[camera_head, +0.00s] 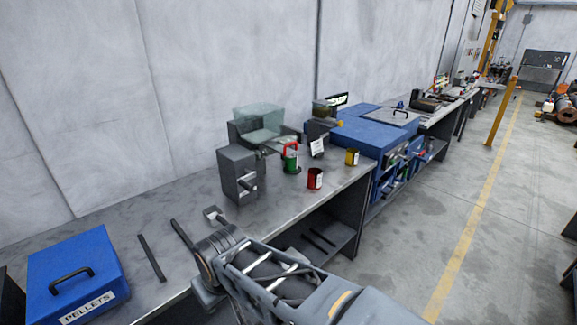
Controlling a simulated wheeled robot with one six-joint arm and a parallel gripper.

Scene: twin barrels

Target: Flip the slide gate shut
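A grey block-shaped machine (237,174) with a short handle (247,184) on its front stands on the bench. Behind it is a translucent green hopper (258,121) on a dark grey body. A second, smaller hopper (325,108) with a yellow part stands to its right. I cannot make out which part is the slide gate, or its position. My gripper (191,217) is over the bench, in front and to the left of the grey machine. Its two fingers look spread, with nothing between them. My arm hides part of the bench's front edge.
A green can with a red handle (291,159), a red can (315,179), a yellow can (352,157) and a white card (317,147) stand near the hoppers. A blue cabinet (372,134) stands beyond.

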